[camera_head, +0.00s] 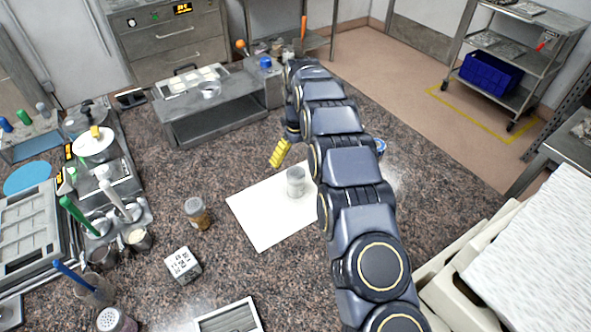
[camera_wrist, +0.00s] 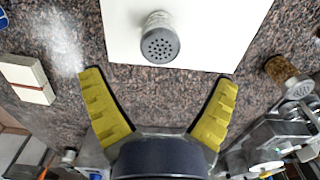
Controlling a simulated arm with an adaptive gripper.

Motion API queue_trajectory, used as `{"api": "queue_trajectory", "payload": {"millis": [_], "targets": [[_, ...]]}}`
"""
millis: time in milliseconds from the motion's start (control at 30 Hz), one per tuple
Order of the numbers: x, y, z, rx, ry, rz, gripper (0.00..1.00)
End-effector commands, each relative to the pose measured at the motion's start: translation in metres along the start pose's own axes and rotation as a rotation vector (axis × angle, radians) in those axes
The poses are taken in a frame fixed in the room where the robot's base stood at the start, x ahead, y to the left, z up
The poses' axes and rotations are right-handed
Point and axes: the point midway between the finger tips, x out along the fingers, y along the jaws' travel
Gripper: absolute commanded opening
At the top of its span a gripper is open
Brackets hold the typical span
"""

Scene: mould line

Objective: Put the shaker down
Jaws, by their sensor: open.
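The shaker (camera_head: 296,182) stands upright on a white sheet (camera_head: 262,216) on the speckled counter. In the wrist view the shaker (camera_wrist: 159,40) shows its grey perforated lid and stands apart from my gripper, beyond the fingertips. My gripper (camera_wrist: 160,84) has its two yellow fingers spread wide with nothing between them. In the head view my gripper (camera_head: 281,153) is just behind and left of the shaker, partly hidden by my arm.
A jar with brown contents (camera_head: 198,214) and a white printed cube (camera_head: 183,265) stand left of the sheet. Another perforated-lid shaker (camera_head: 117,320) is at the front left. A metal bench (camera_head: 210,112) stands at the back. The counter around the sheet is mostly clear.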

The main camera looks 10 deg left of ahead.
Motion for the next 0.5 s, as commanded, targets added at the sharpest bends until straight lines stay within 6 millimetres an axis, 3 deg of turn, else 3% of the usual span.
{"api": "queue_trajectory", "payload": {"millis": [133,500], "targets": [[-0.024,0.001,-0.002,0.0,0.007,0.003,0.88],[-0.034,0.001,0.004,0.011,0.0,-0.002,0.88]]}}
